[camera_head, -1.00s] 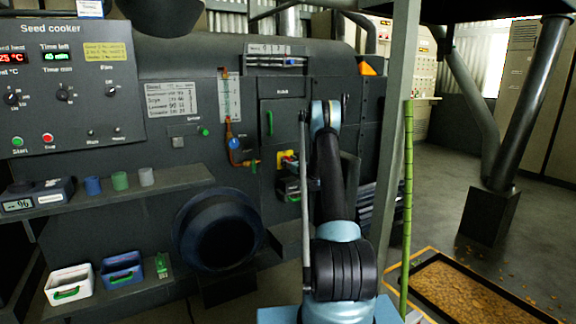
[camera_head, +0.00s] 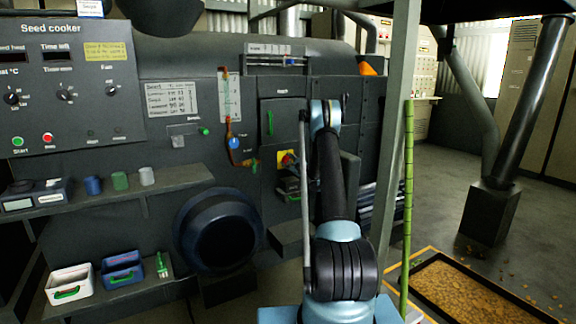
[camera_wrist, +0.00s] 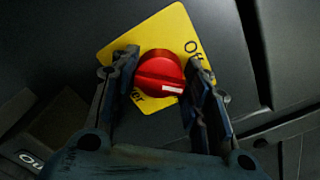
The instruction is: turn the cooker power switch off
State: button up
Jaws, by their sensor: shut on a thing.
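The cooker power switch is a red round knob (camera_wrist: 160,73) on a yellow plate (camera_wrist: 118,48). In the wrist view the plate reads "Off" at its upper right, and the white mark on the knob's ridge is on the right side. My gripper (camera_wrist: 161,72) has one finger on each side of the knob and is shut on it. In the head view the yellow plate (camera_head: 285,157) shows small, left of my arm, with the knob barely visible. The seed cooker panel (camera_head: 68,85) has dark displays.
A shelf (camera_head: 180,180) with small cups juts out at the left, above white and blue bins. A round dark blue port (camera_head: 220,232) stands below left of the switch. A grey post (camera_head: 392,150) and a green pole (camera_head: 407,210) stand right of my arm.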

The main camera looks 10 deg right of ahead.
jog(key=shift+s+a+f+n, duration=0.1)
jog(key=shift+a+n, duration=0.05)
jog(key=shift+n, duration=2)
jog(key=shift+s+a+f+n, duration=0.1)
jog(key=shift+a+n, duration=0.05)
jog(key=shift+n, duration=2)
jog(key=shift+w, duration=0.1)
jog(key=o, duration=1)
jog(key=shift+d, duration=0.1)
jog(key=shift+d, duration=0.1)
jog(key=v, duration=1.1)
jog(key=shift+s+f, duration=0.1)
jog(key=shift+s, duration=0.35)
